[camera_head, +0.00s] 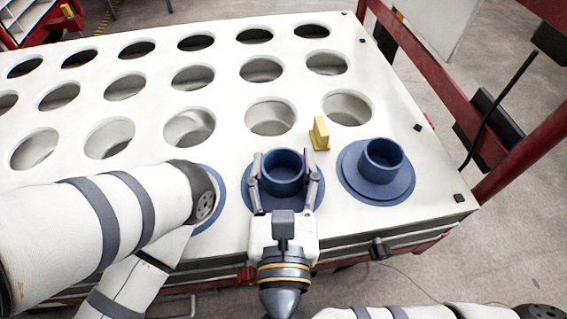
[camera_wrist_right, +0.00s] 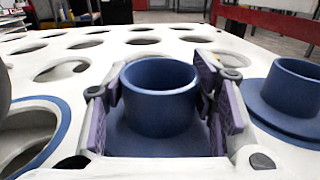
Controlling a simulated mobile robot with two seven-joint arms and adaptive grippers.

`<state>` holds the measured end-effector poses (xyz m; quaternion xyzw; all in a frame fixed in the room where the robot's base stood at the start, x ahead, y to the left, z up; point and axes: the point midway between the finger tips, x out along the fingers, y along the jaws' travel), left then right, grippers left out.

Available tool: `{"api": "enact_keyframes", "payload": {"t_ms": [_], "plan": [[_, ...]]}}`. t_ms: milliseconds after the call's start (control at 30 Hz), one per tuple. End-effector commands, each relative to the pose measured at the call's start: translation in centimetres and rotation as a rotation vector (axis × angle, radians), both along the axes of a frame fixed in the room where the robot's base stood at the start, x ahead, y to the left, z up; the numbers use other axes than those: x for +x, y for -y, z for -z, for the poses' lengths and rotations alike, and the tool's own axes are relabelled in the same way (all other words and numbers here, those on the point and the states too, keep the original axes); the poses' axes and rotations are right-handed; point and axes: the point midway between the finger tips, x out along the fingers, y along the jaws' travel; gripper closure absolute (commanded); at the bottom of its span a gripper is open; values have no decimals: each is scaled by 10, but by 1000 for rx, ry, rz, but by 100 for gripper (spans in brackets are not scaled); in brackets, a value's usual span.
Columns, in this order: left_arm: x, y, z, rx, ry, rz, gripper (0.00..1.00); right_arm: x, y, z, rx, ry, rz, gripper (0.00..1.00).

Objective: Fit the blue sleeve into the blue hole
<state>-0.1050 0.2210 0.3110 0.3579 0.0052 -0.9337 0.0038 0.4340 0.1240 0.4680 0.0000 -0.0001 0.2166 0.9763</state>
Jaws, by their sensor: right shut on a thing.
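A blue sleeve (camera_head: 284,172) with a wide round flange stands upright near the front edge of the white table. My right gripper (camera_head: 284,180) is shut on its collar, one finger on each side. The same sleeve (camera_wrist_right: 160,95) fills the middle of the right wrist view. I cannot tell whether its flange rests on the table or hangs just above it. The blue hole, a hole with a blue ring (camera_wrist_right: 52,150), is at the left in the right wrist view. In the head view my left arm hides most of that ring (camera_head: 219,205). My left gripper is not visible.
A second blue flanged sleeve (camera_head: 382,160) stands to the right. A small yellow block (camera_head: 319,133) stands behind the held sleeve. The white table (camera_head: 225,110) has rows of open round holes. Red frame rails (camera_head: 425,75) run along its right side.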

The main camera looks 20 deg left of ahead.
Motion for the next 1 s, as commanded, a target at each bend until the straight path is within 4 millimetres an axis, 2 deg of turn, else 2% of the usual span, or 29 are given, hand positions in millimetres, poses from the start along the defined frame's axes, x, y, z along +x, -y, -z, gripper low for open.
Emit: {"api": "enact_keyframes", "payload": {"t_ms": [33, 67, 133, 167, 433, 533, 800, 1000], "plan": [[0, 0, 1, 0, -2, 0, 25, 0, 0, 2, 1, 0, 0, 84], [0, 0, 1, 0, -1, 0, 25, 0, 0, 1, 0, 1, 0, 44], [0, 0, 1, 0, -1, 0, 25, 0, 0, 1, 0, 1, 0, 28], [0, 0, 1, 0, -1, 0, 25, 0, 0, 1, 0, 1, 0, 25], [0, 0, 1, 0, -1, 0, 25, 0, 0, 2, -1, -2, 0, 25], [0, 0, 1, 0, -1, 0, 25, -8, 3, 2, -1, -4, -3, 25], [0, 0, 1, 0, -1, 0, 25, -71, 32, 2, 0, -4, -4, 25], [0, 0, 1, 0, -1, 0, 25, -103, 48, 1, 0, -1, -1, 25]]}}
